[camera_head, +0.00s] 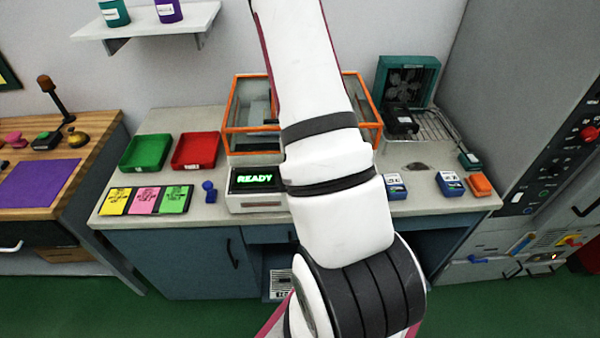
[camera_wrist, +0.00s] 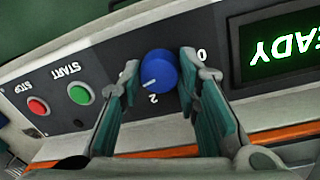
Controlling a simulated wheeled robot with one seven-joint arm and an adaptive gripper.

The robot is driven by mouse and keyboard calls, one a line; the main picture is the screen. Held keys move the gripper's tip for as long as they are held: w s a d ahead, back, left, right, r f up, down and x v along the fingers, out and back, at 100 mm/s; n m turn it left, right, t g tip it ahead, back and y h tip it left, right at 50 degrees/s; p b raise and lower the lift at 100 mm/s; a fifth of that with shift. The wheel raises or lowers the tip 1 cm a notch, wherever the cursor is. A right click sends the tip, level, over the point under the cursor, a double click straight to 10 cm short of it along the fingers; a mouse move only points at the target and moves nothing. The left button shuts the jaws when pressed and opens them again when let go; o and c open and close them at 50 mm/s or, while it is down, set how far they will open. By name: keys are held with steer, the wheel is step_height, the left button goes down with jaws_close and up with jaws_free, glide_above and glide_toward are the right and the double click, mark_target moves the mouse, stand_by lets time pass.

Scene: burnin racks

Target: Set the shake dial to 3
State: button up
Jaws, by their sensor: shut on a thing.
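The shake dial (camera_wrist: 158,70) is a round blue knob on a dark panel in the wrist view. My gripper (camera_wrist: 159,80) has one teal finger on each side of it and is shut on it. The dial's white pointer line slants to the lower left, between the printed 2 (camera_wrist: 152,98) and a mark at the left that the left finger partly hides. A 0 (camera_wrist: 201,55) shows at the upper right. In the head view my arm hides the dial and my gripper. The machine's display (camera_head: 255,179) reads READY in green.
A green START button (camera_wrist: 80,94) and a red STOP button (camera_wrist: 38,106) sit left of the dial in the wrist view. The machine has an orange frame (camera_head: 232,105). Green (camera_head: 146,153) and red (camera_head: 195,151) trays stand left of it on the bench.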

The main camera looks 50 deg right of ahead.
steer(key=o, duration=1.2)
step_height(320, 180, up, 10)
